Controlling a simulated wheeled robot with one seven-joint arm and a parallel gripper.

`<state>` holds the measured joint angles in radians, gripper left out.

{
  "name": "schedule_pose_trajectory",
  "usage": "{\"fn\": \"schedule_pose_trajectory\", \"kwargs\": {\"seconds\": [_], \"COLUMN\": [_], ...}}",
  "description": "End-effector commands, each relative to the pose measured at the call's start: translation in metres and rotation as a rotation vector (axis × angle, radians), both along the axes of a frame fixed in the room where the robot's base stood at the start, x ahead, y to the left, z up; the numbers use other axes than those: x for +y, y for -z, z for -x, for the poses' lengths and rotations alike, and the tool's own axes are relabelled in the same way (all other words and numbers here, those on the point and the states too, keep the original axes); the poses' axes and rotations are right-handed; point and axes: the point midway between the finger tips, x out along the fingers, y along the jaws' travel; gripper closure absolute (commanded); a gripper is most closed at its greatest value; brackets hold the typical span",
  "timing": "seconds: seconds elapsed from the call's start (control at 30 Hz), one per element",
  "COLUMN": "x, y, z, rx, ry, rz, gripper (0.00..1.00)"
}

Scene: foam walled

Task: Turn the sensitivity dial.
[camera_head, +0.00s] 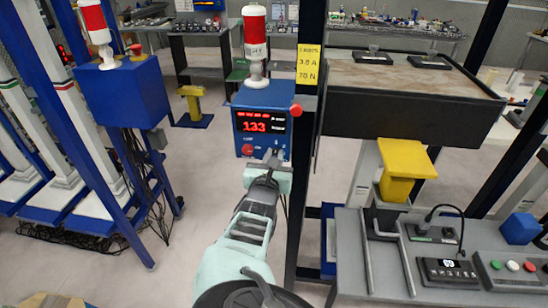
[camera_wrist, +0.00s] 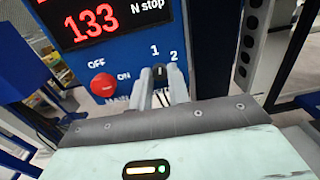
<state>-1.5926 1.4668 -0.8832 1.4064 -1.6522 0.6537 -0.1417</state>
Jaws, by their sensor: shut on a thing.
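The sensitivity dial (camera_wrist: 159,72) is a small black knob with a light mark, on the front of a blue control box (camera_head: 243,123) below the labels 1 and 2. My gripper (camera_wrist: 161,79) has a finger on each side of the dial and is shut on it. In the head view my gripper (camera_head: 272,156) reaches the lower right of the box front and largely hides the dial. The red display (camera_wrist: 96,23) reads 133.
A red button (camera_wrist: 103,86) with OFF and ON labels sits left of the dial. A red-white lamp (camera_head: 254,40) stands on the box. A dark post (camera_head: 305,130) rises close on the right, with a grey bench (camera_head: 350,255) beyond it.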

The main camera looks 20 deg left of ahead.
Motion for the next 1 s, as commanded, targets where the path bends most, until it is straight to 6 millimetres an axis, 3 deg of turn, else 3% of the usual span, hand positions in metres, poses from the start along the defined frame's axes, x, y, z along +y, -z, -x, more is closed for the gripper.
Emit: {"fn": "schedule_pose_trajectory", "kwargs": {"seconds": [0.6, 1.0], "x": [0.0003, 0.0], "y": [0.0002, 0.0005], "z": [0.0004, 0.0004], "rx": [0.131, 0.192], "ry": [0.0, 0.0], "rz": [-0.545, -0.792], "gripper": [1.0, 1.0]}}
